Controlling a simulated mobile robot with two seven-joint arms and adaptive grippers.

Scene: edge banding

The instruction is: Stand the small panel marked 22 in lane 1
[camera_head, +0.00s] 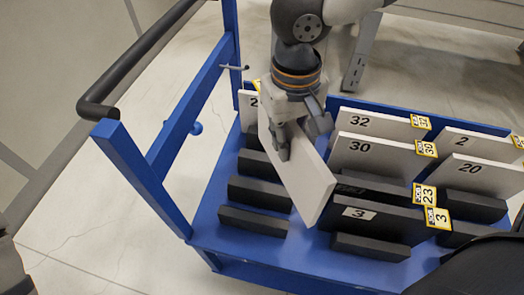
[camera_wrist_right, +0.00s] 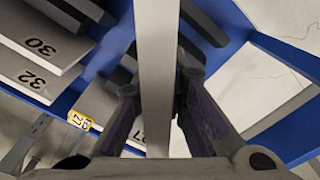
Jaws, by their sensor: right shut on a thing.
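My right gripper (camera_head: 296,138) is shut on a white panel (camera_head: 300,178), which it holds tilted above the blue cart (camera_head: 200,240). No number shows on the face of the held panel, so I cannot tell whether it is the one marked 22. In the right wrist view the panel (camera_wrist_right: 157,60) is seen edge-on between the two fingers (camera_wrist_right: 158,95). Black slotted bars (camera_head: 253,221) lie in rows on the left of the cart, below and left of the panel, with nothing standing in the front ones. No lane number is readable there. My left gripper is not in view.
White panels marked 32 (camera_head: 372,124), 30 (camera_head: 375,152), 2 (camera_head: 478,145) and 20 (camera_head: 480,174) stand at the right. A dark panel marked 3 (camera_head: 385,218) stands close to the held panel's lower corner. The cart's handle (camera_head: 140,60) rises at the left.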

